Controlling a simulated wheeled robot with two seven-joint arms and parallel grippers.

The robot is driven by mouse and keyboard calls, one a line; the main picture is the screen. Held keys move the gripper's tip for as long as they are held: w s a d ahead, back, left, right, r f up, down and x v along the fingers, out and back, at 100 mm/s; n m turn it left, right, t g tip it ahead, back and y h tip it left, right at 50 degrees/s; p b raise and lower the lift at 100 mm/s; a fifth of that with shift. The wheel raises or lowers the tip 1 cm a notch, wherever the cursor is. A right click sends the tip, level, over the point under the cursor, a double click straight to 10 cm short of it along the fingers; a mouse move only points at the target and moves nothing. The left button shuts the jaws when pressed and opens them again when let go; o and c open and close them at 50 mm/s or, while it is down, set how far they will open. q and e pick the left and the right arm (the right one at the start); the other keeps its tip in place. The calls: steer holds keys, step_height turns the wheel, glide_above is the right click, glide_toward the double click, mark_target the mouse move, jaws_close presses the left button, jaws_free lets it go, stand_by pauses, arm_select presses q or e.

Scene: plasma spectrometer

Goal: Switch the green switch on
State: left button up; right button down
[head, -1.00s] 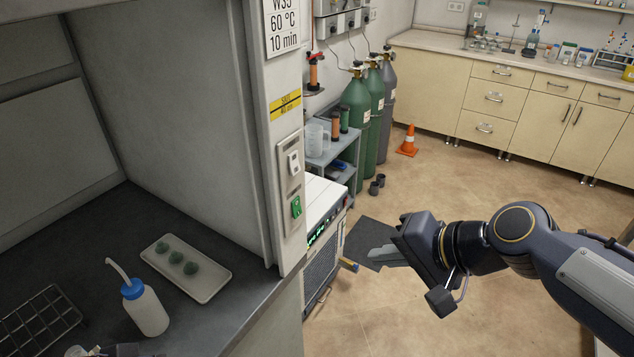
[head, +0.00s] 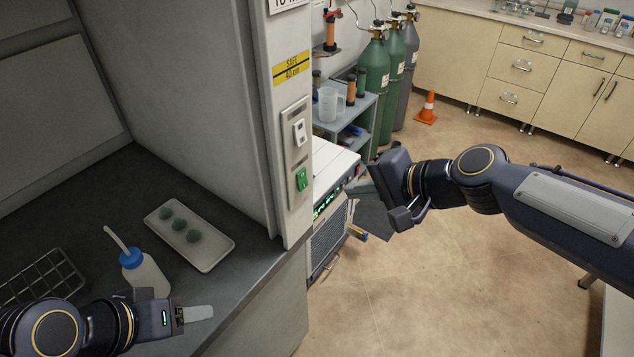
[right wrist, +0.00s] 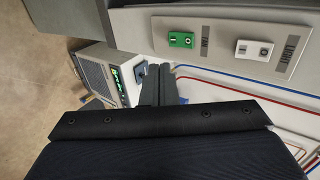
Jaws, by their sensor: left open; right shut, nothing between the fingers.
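The green switch (head: 302,179) sits low on a grey panel on the front post of the fume hood. In the right wrist view the green switch (right wrist: 181,40) is beside the label FAN; its rocker position is too small to tell. My right gripper (head: 362,196) is shut and empty, to the right of the switch and apart from it. In the right wrist view its fingers (right wrist: 158,82) are together, below the switch. My left gripper (head: 178,304) is open over the hood's worktop, near the wash bottle.
A white switch (head: 299,132), labelled LIGHT in the wrist view, is above the green one. A wash bottle (head: 146,275), a tray (head: 211,258) with green lumps and a wire rack (head: 40,278) are on the worktop. An instrument with a lit display (head: 327,205) stands behind the post.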

mark_target(305, 186)
steer(key=x, duration=0.3)
steer(key=r+p+x, duration=0.1)
steer(key=x, duration=0.2)
steer(key=a+p+x, duration=0.1)
steer(key=x, duration=0.2)
steer(key=shift+w+d+r, duration=0.1)
steer(key=shift+w+r, duration=0.15)
steer(key=shift+w+a+f+p, duration=0.15)
steer(key=shift+w+a+p, duration=0.1)
steer(key=shift+a+p, duration=0.05)
